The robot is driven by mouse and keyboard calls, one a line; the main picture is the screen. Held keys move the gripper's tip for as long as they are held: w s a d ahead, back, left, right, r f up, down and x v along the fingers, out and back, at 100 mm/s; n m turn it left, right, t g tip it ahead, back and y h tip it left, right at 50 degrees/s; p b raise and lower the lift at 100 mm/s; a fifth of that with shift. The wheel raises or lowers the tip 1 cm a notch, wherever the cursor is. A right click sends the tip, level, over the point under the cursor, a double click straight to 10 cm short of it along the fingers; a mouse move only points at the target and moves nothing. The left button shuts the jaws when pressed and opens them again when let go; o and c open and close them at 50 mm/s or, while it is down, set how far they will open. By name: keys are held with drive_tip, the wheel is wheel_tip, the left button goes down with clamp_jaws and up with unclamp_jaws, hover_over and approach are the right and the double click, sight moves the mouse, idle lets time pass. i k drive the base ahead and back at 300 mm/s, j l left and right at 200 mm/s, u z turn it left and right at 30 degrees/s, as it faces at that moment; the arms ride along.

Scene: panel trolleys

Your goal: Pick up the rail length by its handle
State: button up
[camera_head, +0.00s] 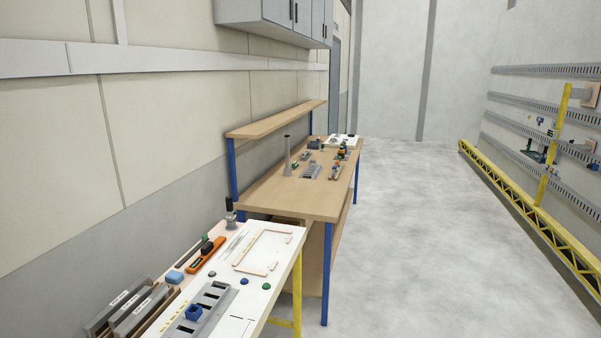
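My gripper is not in view. I cannot tell for sure which thing is the rail length. A long grey strip with dark slots (212,300) lies on the white table top at the lower left, with a blue block (193,312) on it. A smaller grey slotted piece (312,171) lies on the wooden workbench. A grey upright post (288,156) stands near it. No handle can be made out clearly on any of these.
The white table (262,302) holds an orange tool (206,255), coloured buttons and labelled grey holders (135,308). The wooden workbench (318,208) stands behind it along the left wall. The floor (415,230) is clear up to the yellow truss (530,228) at right.

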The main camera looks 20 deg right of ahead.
sight(313, 171)
drive_tip(key=i+l+z, duration=0.45)
drive_tip(key=i+z, duration=0.65)
drive_tip(key=i, duration=1.4)
drive_tip(key=i+l, duration=0.1)
drive_tip(key=i, duration=1.65)
drive_tip(key=i+l+u, duration=0.1)
drive_tip(key=i+u, duration=0.35)
drive_tip(key=i, duration=0.2)
drive_tip(key=i+l+u, duration=0.35)
drive_tip(key=i+u, duration=0.15)
drive_tip(key=i+l+u, duration=0.45)
drive_tip(key=i+l, duration=0.15)
